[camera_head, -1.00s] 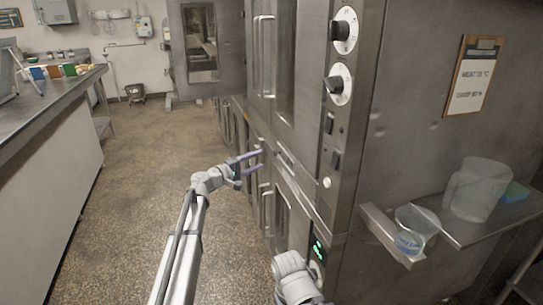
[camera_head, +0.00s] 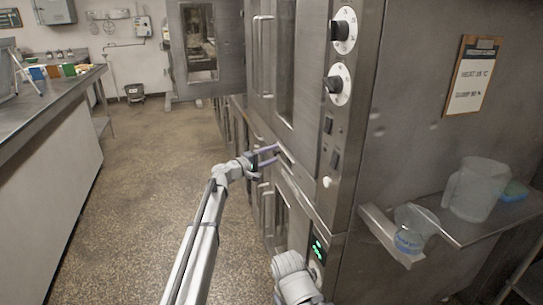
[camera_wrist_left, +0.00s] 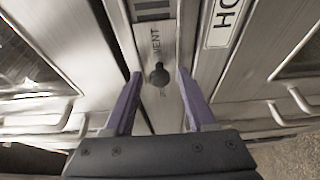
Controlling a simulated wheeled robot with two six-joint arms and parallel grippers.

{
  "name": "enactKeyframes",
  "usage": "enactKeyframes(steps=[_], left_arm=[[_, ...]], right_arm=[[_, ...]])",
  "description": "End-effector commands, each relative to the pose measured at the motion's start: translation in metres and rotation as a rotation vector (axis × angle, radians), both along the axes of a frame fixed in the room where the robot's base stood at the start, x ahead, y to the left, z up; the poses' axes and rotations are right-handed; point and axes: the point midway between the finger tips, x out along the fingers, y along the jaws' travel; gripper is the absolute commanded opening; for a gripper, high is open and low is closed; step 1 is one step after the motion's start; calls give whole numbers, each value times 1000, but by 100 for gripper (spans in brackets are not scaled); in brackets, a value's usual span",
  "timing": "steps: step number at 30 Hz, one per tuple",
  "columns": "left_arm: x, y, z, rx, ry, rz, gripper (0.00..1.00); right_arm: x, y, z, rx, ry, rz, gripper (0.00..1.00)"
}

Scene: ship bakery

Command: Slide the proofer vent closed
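The proofer vent (camera_wrist_left: 157,40) is a narrow metal plate lettered VENT in the left wrist view. A dark round knob (camera_wrist_left: 158,76) sits on it, with dark slots at the plate's top. My left gripper (camera_wrist_left: 159,82) is open, with one purple finger on each side of the knob; I cannot tell whether they touch the plate. In the head view my left gripper (camera_head: 274,155) is at the front of the oven stack, and the vent is too small to make out there. My right gripper is not in view; only part of that arm shows at the bottom.
The steel oven stack (camera_head: 350,130) has dials, switches and protruding door handles close to my left arm. A counter stands left; the aisle floor (camera_head: 130,200) is clear.

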Motion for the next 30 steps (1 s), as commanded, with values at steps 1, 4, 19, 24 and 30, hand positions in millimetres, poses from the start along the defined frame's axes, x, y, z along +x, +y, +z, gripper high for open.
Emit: enactKeyframes(steps=[1, 4, 19, 24, 30], left_arm=[[0, 0, 0, 0, 0, 0, 49], [0, 0, 0, 0, 0, 0, 38], [0, 1, 0, 0, 0, 0, 0], [0, 1, 0, 0, 0, 0, 0], [0, 1, 0, 1, 0, 0, 0]], right_arm=[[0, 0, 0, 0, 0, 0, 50], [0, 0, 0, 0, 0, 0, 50], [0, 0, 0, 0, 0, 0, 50], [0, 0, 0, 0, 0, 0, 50], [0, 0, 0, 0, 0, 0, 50]])
